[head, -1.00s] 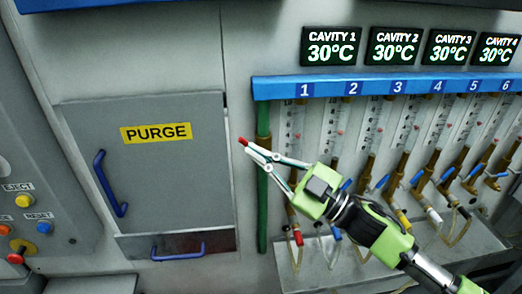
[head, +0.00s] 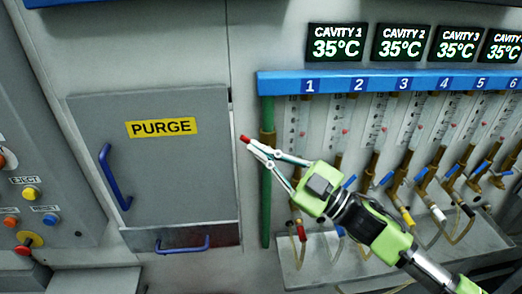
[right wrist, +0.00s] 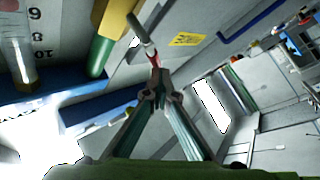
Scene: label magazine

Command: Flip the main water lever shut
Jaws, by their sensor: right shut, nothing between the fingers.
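A small red-tipped lever (head: 244,139) shows at the right edge of the PURGE panel, near the top of the green pipe. In the right wrist view it is a grey stick with a red end (right wrist: 153,58), just beyond my fingertips. My right gripper (head: 252,146) is shut and empty, its fingertips right at the red end; I cannot tell whether they touch it. The gripper also shows in the right wrist view (right wrist: 160,92), its fingers meeting in a point. The gripper partly hides the lever in the head view. My left gripper is not in view.
The grey PURGE door (head: 170,170) with blue handles is at left. The green pipe (head: 266,200) runs down beside my gripper. A blue numbered rail (head: 390,82) carries flow tubes and small valves at right. Cavity displays (head: 336,43) read 35°C. Coloured buttons (head: 31,193) are at far left.

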